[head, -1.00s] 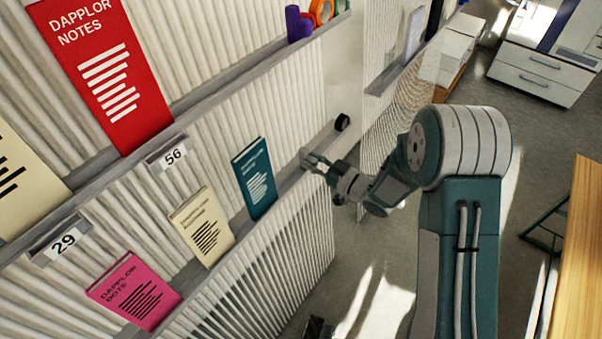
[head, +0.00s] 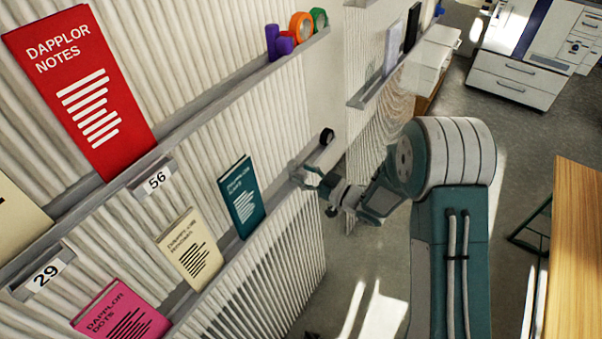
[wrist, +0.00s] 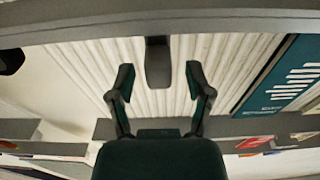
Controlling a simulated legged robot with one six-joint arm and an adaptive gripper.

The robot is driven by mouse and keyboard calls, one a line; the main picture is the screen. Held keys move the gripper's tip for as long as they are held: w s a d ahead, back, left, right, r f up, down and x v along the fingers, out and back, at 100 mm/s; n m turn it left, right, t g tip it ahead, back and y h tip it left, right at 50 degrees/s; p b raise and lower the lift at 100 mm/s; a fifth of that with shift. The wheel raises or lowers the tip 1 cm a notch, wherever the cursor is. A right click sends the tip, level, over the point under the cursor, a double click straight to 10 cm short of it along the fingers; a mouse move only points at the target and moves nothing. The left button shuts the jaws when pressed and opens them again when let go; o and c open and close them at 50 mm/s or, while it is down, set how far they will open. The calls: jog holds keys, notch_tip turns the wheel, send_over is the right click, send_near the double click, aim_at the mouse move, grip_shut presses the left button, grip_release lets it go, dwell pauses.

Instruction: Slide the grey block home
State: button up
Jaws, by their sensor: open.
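The grey block (wrist: 158,62) shows in the wrist view as a dark grey upright piece below a grey rail (wrist: 230,22). My gripper (wrist: 160,85) is open, with one finger on each side of the block's lower part and visible gaps between. In the head view my gripper (head: 308,178) is at the right end of the ledge (head: 262,222) holding the teal book. The block is hard to make out there beside the fingers.
A teal book (head: 242,197) stands left of my gripper; it also shows in the wrist view (wrist: 285,80). A cream book (head: 190,250) and a pink book (head: 120,312) stand further left. A black round piece (head: 327,137) is beyond my gripper. Floor lies open below.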

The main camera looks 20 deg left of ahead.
jog(key=v, duration=1.1)
jog(key=w+d+r+m+t+h, duration=0.3)
jog(key=w+d+r+t+h, duration=0.3)
jog(key=w+d+r+h, duration=0.15)
jog(key=s+d+r+m+h, duration=0.3)
jog(key=d+r+m+h, duration=0.2)
jog(key=d+r+h, duration=0.3)
jog(key=s+d+r+m+g+h, duration=0.1)
jog(key=s+d+r+m, duration=0.15)
jog(key=s, duration=0.25)
jog(key=s+d+r+m+h, duration=0.2)
jog(key=s+d, duration=0.2)
jog(key=s, duration=0.2)
jog(key=s+a+m+g+y, duration=0.1)
jog(key=s+g, duration=0.3)
jog(key=s, duration=1.1)
jog(key=shift+a+m, duration=0.2)
jog(key=shift+m, duration=0.45)
